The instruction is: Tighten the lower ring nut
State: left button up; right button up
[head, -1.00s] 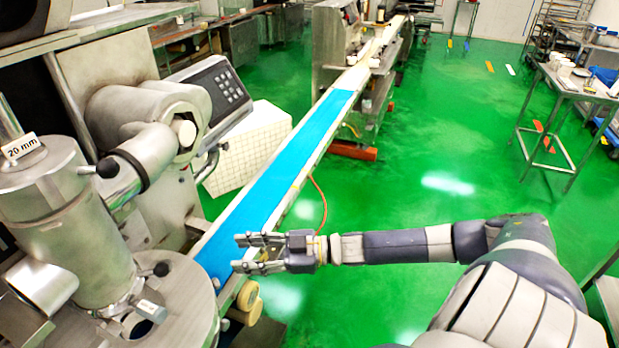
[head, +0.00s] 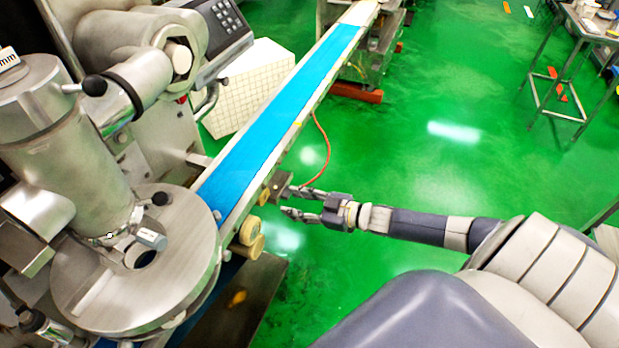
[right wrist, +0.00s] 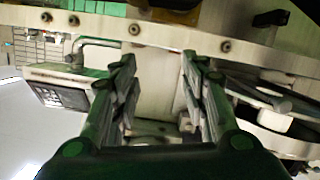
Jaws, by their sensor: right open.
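The lower ring nut (head: 122,232) appears to be the metal collar at the foot of the upright steel cylinder (head: 75,150). A short handle with a black knob (head: 160,198) sticks out beside it. It sits above a round steel plate (head: 95,300). My right gripper (head: 288,201) is open and empty, right of the conveyor's near end and well apart from the nut. In the right wrist view its two fingers (right wrist: 158,85) stand apart with a pale machine surface beyond. I cannot make out the nut there. My left gripper is not in view.
The blue conveyor belt (head: 270,115) runs from the round plate to the far end. A keypad panel (head: 222,20) and another black knob (head: 95,85) are at the upper left.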

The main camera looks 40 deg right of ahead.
aim_at(153, 201)
jog(key=shift+s+d+f+h, duration=0.15)
jog(key=shift+d+f, duration=0.2)
jog(key=shift+f, duration=0.1)
jog(key=shift+s+d+f+h, duration=0.15)
jog(key=shift+d+f, duration=0.15)
jog(key=shift+f, duration=0.15)
grip_shut()
jog(key=a+r+m+y+p, duration=0.1)
jog(key=a+r+m+y, duration=0.1)
jog(key=a+r+m, duration=0.55)
jog(key=a+r+m+y, duration=0.2)
jog(key=a+r+m, duration=0.15)
jog(key=r, duration=0.65)
jog(key=a+r+m+y+p, duration=0.1)
jog(key=a+r+m+y, duration=0.1)
jog(key=a+r+m, duration=0.35)
jog(key=w+a+r+n+p, duration=0.1)
jog(key=w+a+r+p, duration=0.25)
jog(key=w+a, duration=0.35)
jog(key=shift+s+a+f+p, duration=0.15)
jog(key=shift+s+a+p, duration=0.2)
jog(key=shift+s, duration=0.35)
jog(key=shift+s+a+f+p, duration=0.1)
jog(key=shift+s+a+p, duration=0.2)
jog(key=shift+s+a, duration=0.35)
jog(key=shift+s+a+f+p, duration=0.15)
jog(key=shift+s+a+p, duration=0.15)
jog(key=shift+s, duration=0.5)
